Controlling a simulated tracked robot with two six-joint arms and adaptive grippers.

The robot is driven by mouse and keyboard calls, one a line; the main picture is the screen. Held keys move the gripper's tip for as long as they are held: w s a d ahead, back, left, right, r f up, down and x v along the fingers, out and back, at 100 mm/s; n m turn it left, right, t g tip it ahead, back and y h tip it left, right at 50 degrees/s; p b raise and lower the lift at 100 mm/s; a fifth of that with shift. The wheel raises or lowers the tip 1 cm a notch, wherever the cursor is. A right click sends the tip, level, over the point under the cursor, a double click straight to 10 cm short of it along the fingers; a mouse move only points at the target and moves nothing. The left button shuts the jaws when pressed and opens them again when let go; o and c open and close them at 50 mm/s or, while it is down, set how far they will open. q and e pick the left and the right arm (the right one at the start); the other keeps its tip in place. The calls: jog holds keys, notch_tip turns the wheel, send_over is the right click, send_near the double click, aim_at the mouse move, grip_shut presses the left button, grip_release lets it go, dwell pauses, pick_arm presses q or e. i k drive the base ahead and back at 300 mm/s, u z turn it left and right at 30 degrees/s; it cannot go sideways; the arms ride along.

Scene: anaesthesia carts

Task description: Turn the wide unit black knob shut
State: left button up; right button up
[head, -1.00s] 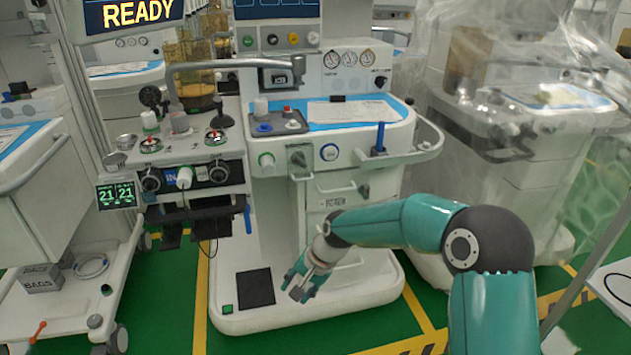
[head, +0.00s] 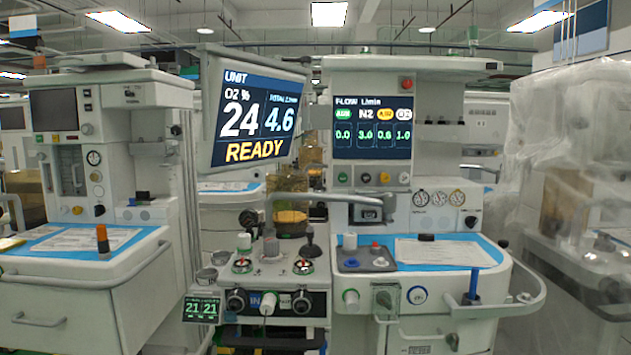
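The centre anaesthesia machine (head: 430,190) carries a row of small knobs under its flow screen (head: 372,127). The black knob (head: 366,178) is second from the left, between a green knob (head: 342,178) and a yellow knob (head: 385,178). A pale knob (head: 404,178) is at the row's right end. The screen reads 0.0, 3.0 under N2, 0.8 and 1.0. The black knob is too small for its turned position to show. No gripper is near it in this view; neither of my grippers is in the picture.
A tilted monitor (head: 252,115) reads 24, 4.6 and READY. A grey rail (head: 330,197) crosses below the knobs. Another machine (head: 110,150) stands left; a plastic-covered one (head: 570,190) stands right.

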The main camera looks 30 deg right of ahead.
aim_at(365, 177)
jog(key=z, duration=0.75)
jog(key=i, duration=0.15)
jog(key=u, duration=2.35)
jog(key=k, duration=2.25)
jog(key=z, duration=1.35)
jog(key=i, duration=1)
jog(key=z, duration=0.1)
